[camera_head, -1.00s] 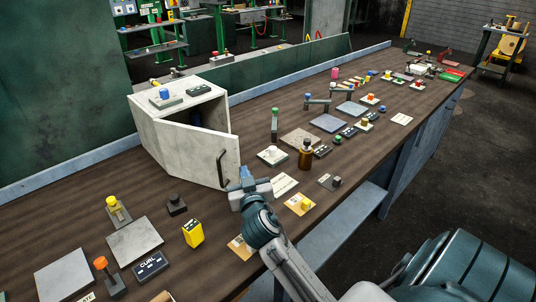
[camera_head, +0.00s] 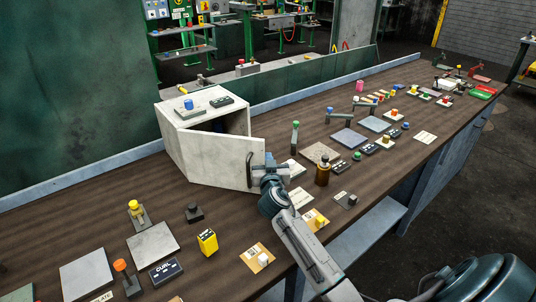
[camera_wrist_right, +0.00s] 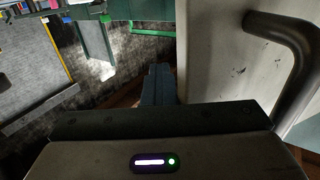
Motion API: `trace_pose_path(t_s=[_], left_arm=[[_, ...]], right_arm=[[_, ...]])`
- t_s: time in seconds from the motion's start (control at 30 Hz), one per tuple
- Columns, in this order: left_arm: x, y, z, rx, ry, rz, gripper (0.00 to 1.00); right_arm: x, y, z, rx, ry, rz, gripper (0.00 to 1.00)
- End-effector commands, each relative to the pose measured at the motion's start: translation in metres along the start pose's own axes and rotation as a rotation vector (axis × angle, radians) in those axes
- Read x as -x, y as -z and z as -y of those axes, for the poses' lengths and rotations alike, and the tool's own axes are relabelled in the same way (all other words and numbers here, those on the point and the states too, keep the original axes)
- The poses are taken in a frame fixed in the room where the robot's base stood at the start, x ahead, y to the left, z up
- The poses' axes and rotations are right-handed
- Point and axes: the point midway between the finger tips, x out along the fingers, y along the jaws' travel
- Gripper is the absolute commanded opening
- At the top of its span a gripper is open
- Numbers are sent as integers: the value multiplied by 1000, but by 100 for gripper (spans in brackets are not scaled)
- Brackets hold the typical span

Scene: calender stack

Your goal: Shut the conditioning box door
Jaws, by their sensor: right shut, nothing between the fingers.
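The conditioning box is a white box (camera_head: 183,140) on the bench, left of centre in the head view. Its door (camera_head: 218,163) stands ajar, hinged on the left, with a dark gap behind its top edge. A dark bar handle (camera_head: 250,171) is near the door's free edge. My right gripper (camera_head: 266,173) is shut and empty, close beside that free edge. In the right wrist view the closed fingers (camera_wrist_right: 159,84) are left of the door face (camera_wrist_right: 220,60) and handle (camera_wrist_right: 298,60). I cannot tell whether they touch the door. My left gripper is out of view.
A brown bottle (camera_head: 323,173) stands right of my gripper, with a pale plate (camera_head: 322,153) behind it. A yellow block (camera_head: 207,241) and a dark knob (camera_head: 194,212) stand in front of the box. The bench is crowded, with some bare wood left of the knob.

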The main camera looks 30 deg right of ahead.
Motion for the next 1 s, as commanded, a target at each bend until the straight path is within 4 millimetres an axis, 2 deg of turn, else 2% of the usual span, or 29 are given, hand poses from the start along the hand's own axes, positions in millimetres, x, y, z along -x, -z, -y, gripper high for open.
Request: trace_pose_path(t_s=[0.2, 1.0], left_arm=[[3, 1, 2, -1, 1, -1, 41], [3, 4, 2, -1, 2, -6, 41]], right_arm=[[-7, 4, 5, -12, 10, -7, 0], [-8, 6, 6, -20, 19, -9, 0]])
